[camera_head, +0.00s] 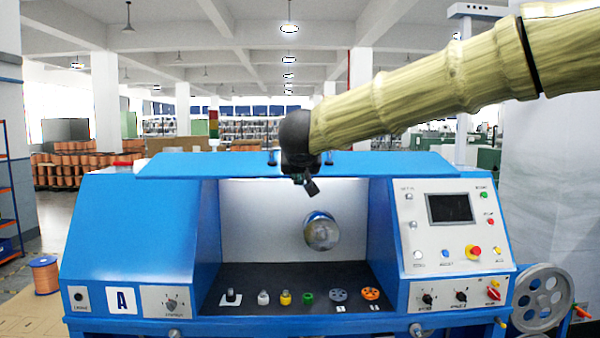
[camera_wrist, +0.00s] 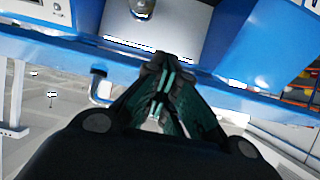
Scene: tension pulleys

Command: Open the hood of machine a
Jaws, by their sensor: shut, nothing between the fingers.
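Machine A (camera_head: 120,225) is a blue cabinet with an "A" label at its lower left. Its hood (camera_head: 200,166) shows as a wide blue panel along the top, standing up clear of the front, and the bay below is uncovered. My gripper (camera_head: 309,186) is shut and empty, pointing down in front of the hood's middle, and hides part of it. In the wrist view, my gripper's closed fingers (camera_wrist: 163,75) overlap a long blue bar, probably the hood's edge (camera_wrist: 50,50). I cannot tell whether they touch it.
The bay holds a round metal pulley (camera_head: 321,231) on the back wall and several small parts on a dark shelf (camera_head: 300,275). A control panel (camera_head: 450,235) with screen and buttons is at right. A handwheel (camera_head: 542,298) stands at the lower right. An orange spool (camera_head: 44,274) is at left.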

